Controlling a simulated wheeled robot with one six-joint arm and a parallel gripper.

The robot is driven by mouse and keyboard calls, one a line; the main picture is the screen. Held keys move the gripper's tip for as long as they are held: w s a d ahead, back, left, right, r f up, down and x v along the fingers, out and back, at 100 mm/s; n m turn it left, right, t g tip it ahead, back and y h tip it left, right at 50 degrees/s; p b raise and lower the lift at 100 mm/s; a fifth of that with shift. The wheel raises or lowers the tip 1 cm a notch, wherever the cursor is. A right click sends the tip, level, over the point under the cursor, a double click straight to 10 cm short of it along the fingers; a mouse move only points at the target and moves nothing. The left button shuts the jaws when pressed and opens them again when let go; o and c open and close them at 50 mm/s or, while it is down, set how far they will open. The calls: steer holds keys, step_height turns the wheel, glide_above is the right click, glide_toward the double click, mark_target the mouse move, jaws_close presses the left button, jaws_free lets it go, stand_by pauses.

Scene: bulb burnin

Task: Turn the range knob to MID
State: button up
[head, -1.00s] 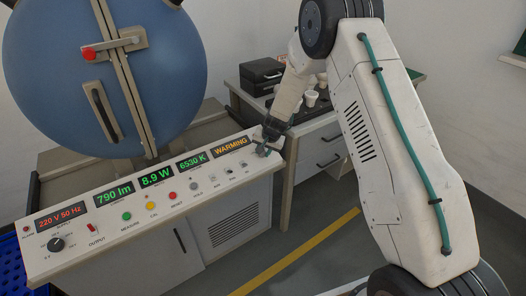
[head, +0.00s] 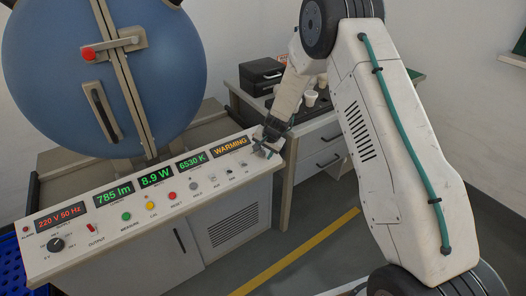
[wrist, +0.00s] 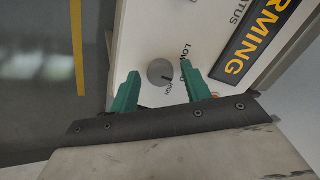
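The range knob (wrist: 160,72) is a small round grey knob on the white console top, seen in the wrist view. A LOW label (wrist: 185,53) is printed beside it; another label below the knob is partly hidden and too small to read surely. A dark mark shows on the knob's lower right, but its exact setting is hard to tell. My gripper (wrist: 158,82) is open, with one green finger on either side of the knob and visible gaps to both. In the head view my gripper (head: 266,150) is over the console's right end and hides the knob.
The console (head: 140,245) carries an orange WARMING display (head: 230,145), coloured buttons, small switches and a dark supply knob (head: 56,244). A blue sphere (head: 100,80) stands behind it. A side bench (head: 318,135) with a black case (head: 262,76) and white cups is beyond my gripper.

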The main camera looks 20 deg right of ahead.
steer(key=v, duration=0.7)
steer(key=shift+s+r, duration=0.15)
steer(key=shift+r, duration=0.2)
steer(key=s+a+f+n+g, duration=0.1)
steer(key=s+g, duration=0.1)
steer(key=s, duration=0.3)
steer(key=s+d+r+n, duration=0.1)
steer(key=s+r+n, duration=0.1)
steer(key=s+r, duration=0.8)
steer(key=s+d+r+n+h, duration=0.1)
steer(key=s+r+n, duration=0.1)
steer(key=s+r, duration=0.7)
steer(key=s+d+r+n, duration=0.1)
steer(key=s+r+n, duration=0.2)
steer(key=s+r, duration=0.7)
steer(key=shift+s+r+g+h, duration=0.35)
steer(key=shift+s+g+h, duration=0.05)
steer(key=shift+s, duration=5.9)
steer(key=shift+d, duration=0.1)
